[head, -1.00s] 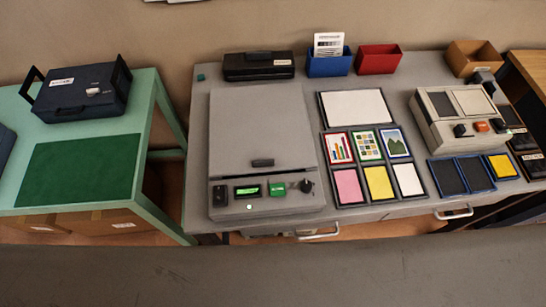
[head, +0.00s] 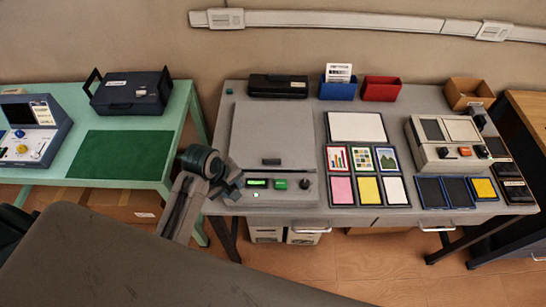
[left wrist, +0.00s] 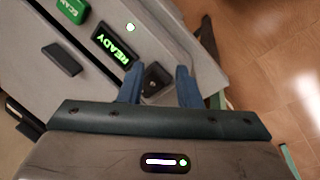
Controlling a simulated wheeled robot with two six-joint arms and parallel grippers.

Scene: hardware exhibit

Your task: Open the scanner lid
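The grey flatbed scanner stands on the grey table, its lid (head: 272,130) lying flat and shut. A dark handle (head: 271,161) sits at the lid's front edge; a dark bar (left wrist: 61,58) in the left wrist view looks like this handle. The front panel has a lit READY display (head: 257,183), a green SCAN button (head: 280,184) and a dark knob (head: 305,183). My left gripper (left wrist: 160,78) is open and empty above the panel's left end, its blue fingers either side of a black control (left wrist: 155,77). Contact cannot be told. My right gripper is not in view.
Framed cards and a white panel (head: 357,127) lie right of the scanner. A black device (head: 278,86), blue bin (head: 337,89) and red bin (head: 381,89) stand behind. A mint-green table (head: 185,115) is to the left, with a gap between the tables.

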